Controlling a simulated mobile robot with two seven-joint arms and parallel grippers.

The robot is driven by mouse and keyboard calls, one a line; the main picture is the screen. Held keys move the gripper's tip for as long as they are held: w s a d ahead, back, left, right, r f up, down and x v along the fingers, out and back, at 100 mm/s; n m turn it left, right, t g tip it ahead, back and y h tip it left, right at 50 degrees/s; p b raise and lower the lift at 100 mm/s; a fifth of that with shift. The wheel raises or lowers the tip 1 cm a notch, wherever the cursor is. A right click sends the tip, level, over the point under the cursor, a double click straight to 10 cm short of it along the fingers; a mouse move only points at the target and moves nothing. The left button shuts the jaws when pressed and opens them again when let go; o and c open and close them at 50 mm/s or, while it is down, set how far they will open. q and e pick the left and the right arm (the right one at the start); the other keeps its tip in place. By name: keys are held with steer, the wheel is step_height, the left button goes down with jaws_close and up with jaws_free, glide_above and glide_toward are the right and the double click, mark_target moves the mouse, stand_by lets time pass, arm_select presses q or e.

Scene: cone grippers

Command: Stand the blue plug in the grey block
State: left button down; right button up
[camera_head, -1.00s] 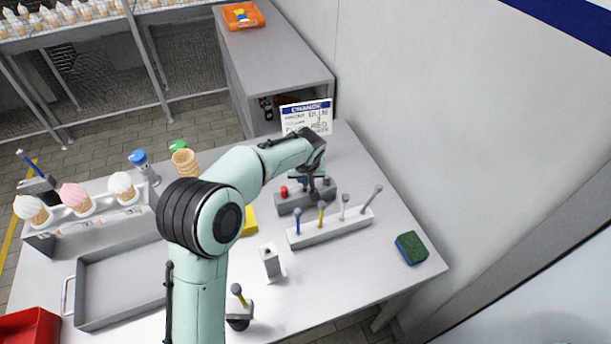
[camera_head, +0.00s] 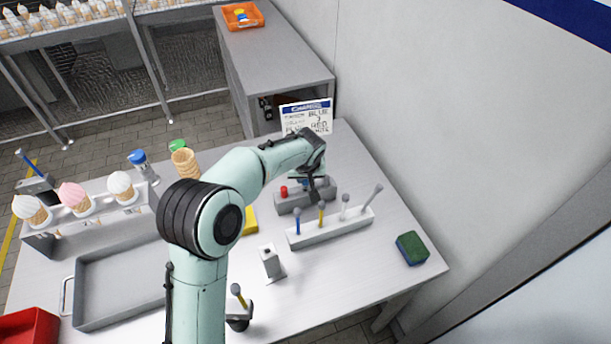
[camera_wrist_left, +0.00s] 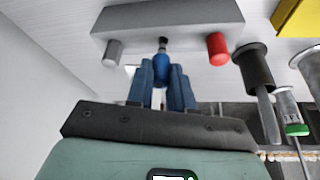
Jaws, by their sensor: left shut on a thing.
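The grey block (camera_head: 291,206) lies on the table in the head view, with a red plug (camera_head: 284,191) standing at its left end. It also spans the top of the left wrist view (camera_wrist_left: 165,18), where the red plug (camera_wrist_left: 217,47) and a grey plug (camera_wrist_left: 115,51) stand in it. My left gripper (camera_wrist_left: 162,78) is shut on the blue plug (camera_wrist_left: 161,68), whose dark end points at the middle of the block. I cannot tell whether that end is inside the block. In the head view my left gripper (camera_head: 315,191) is over the block. My right gripper is out of view.
A pale rack (camera_head: 331,231) with several ball-topped sticks stands just in front of the block. A sign board (camera_head: 307,117) stands behind. A green and blue sponge (camera_head: 411,248) lies right. A grey tray (camera_head: 120,285) and cone rack (camera_head: 95,218) fill the left.

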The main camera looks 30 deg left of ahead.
arm_select(q)
steer(key=shift+f+b, duration=0.95)
steer(key=shift+f, duration=0.5)
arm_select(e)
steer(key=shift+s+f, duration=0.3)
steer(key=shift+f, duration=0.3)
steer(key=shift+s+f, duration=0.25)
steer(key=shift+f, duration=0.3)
arm_select(q)
steer(key=c, duration=0.9)
jaws_free()
steer(key=v, duration=1.3)
steer(key=shift+s+r, duration=0.1)
steer(key=shift+r, duration=0.1)
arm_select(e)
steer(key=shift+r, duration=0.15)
